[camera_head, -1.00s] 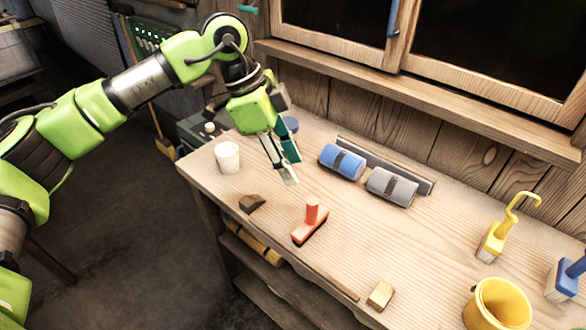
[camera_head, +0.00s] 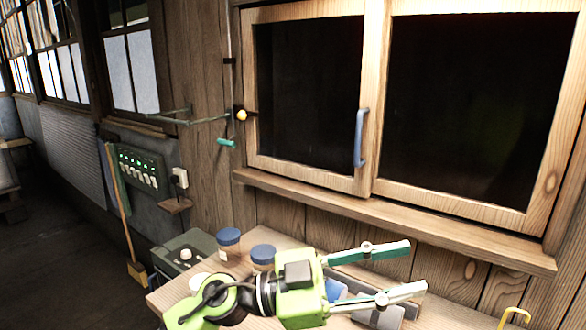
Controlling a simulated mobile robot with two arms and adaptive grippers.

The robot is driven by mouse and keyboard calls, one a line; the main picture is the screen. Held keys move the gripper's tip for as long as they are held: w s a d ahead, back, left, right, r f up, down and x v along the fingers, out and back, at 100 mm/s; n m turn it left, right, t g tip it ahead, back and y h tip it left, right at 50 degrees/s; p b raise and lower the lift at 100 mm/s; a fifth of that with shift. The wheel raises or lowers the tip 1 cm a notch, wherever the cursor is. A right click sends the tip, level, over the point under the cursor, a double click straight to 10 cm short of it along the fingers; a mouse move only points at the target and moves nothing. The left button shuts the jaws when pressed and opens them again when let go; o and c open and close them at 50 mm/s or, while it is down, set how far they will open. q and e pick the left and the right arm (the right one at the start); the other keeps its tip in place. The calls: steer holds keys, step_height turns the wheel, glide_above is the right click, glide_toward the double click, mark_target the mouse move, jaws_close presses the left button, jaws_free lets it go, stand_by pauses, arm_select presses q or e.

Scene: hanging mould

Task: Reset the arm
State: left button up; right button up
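My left gripper (camera_head: 410,268) is at the lower middle of the head view, above the wooden workbench (camera_head: 166,294). Its two fingers, one green and one silver, point right and stand apart with nothing between them. A short green and black part of my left arm (camera_head: 225,301) shows behind it, low in the view. A blue roll (camera_head: 336,290) and a grey roll (camera_head: 378,316) lie on the bench, partly hidden by the gripper. My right arm and gripper are not in view.
Two jars with blue lids (camera_head: 229,245) (camera_head: 262,258) stand at the back left of the bench. Above is a wooden-framed cabinet (camera_head: 374,185) with dark panes, a blue handle (camera_head: 360,138) and a jutting ledge (camera_head: 400,225). A yellow hook handle (camera_head: 515,314) shows at lower right.

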arm_select(q)
steer(key=w+a+n+t+y, duration=0.6)
steer(key=w+a+n+t, duration=0.4)
steer(key=a+n+t, duration=0.65)
steer(key=s+a+f+n+g+y, duration=0.15)
steer(key=a+f+y, duration=0.25)
steer(key=f, duration=0.5)
steer(key=s+a+f+n+y, duration=0.1)
steer(key=a+f+n+y, duration=0.2)
steer(key=a+f+y, duration=0.35)
steer(key=s+a+f+n+g+y, duration=0.1)
steer(key=a+f+n+y, duration=0.15)
steer(key=f, duration=0.85)
steer(key=s+a+f+m+g, duration=0.1)
steer(key=s+a+f+g, duration=0.1)
steer(key=s+f+g, duration=0.45)
steer(key=s+a+f+m+g+y, duration=0.15)
steer(key=s+f, duration=0.25)
steer(key=s, duration=0.6)
steer(key=s+a+f+m+g, duration=0.1)
steer(key=s+a+f+g, duration=0.15)
steer(key=s+f, duration=0.5)
step_height(320, 180, down, 25)
steer(key=s+g, duration=0.1)
steer(key=s, duration=0.2)
steer(key=s+a+f+g, duration=0.1)
steer(key=s+a+f, duration=0.1)
steer(key=s+f, duration=1.3)
steer(key=shift+s+a+f, duration=0.25)
steer(key=shift+s, duration=0.55)
